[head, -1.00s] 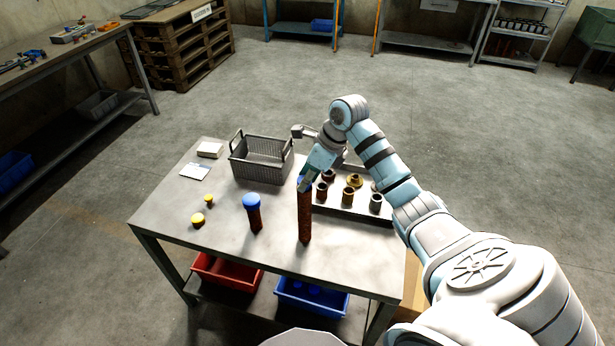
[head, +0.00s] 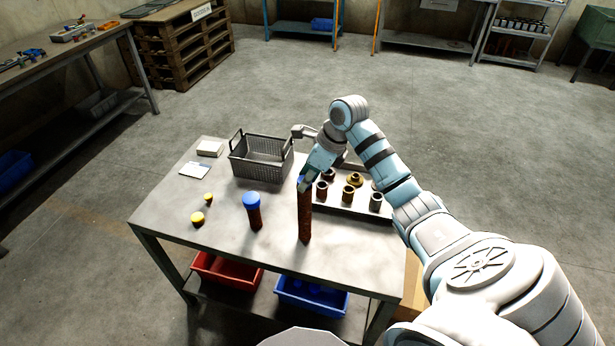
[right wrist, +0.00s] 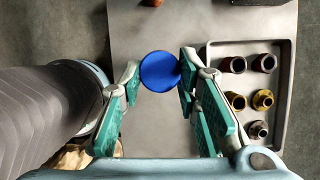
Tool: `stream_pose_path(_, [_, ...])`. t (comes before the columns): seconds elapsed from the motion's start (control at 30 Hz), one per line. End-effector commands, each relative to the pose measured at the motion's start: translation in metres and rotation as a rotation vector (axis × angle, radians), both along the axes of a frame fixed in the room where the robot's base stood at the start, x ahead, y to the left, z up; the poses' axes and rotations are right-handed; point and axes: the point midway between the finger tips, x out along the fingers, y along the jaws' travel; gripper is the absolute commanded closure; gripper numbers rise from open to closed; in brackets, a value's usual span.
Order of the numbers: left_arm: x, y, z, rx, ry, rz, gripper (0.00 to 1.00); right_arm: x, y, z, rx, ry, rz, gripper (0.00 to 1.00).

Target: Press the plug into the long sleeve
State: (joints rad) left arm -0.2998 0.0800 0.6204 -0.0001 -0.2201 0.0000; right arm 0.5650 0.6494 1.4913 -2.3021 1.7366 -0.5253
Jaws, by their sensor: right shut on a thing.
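The long sleeve (head: 305,218) is a tall rusty-brown tube standing upright near the front right of the work table. A blue plug (right wrist: 160,71) is at its top, seen from above as a round disc in the right wrist view. My right gripper (head: 303,182) is at the sleeve's top, with its fingers on either side of the plug, shut on it. The fingers hide most of the plug in the head view. I cannot tell how deep it sits in the sleeve. My left gripper is not in view.
A shorter brown sleeve with a blue cap (head: 252,201) stands to the left. Two yellow-topped pieces (head: 198,218) lie further left. A grey basket (head: 262,174) and a tray (head: 345,210) with several brass and brown fittings are behind. The table front is clear.

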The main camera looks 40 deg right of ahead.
Motion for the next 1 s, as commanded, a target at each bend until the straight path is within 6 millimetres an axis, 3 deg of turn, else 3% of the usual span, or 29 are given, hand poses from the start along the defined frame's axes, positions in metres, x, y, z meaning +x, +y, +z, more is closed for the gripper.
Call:
stream_pose_path(0.27, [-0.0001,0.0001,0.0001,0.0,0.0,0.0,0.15,0.0001,0.0,0.0,0.0,0.0,0.0,0.9])
stream_pose_path(0.3, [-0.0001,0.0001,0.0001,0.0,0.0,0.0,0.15,0.0001,0.0,0.0,0.0,0.0,0.0,0.65])
stream_pose_path(0.4, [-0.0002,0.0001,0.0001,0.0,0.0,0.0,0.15,0.0,0.0,0.0001,0.0,0.0,0.0,0.49])
stream_pose_path(0.63, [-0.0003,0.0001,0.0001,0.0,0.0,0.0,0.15,0.0001,-0.0001,0.0001,0.0,0.0,0.0,0.47])
stream_pose_path(0.77, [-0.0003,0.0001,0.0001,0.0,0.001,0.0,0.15,0.0,-0.0001,0.0001,0.0,0.0,0.0,0.28])
stream_pose_path(1.0, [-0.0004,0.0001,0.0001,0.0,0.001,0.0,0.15,0.0,-0.0001,0.0001,0.0,0.0,0.0,0.27])
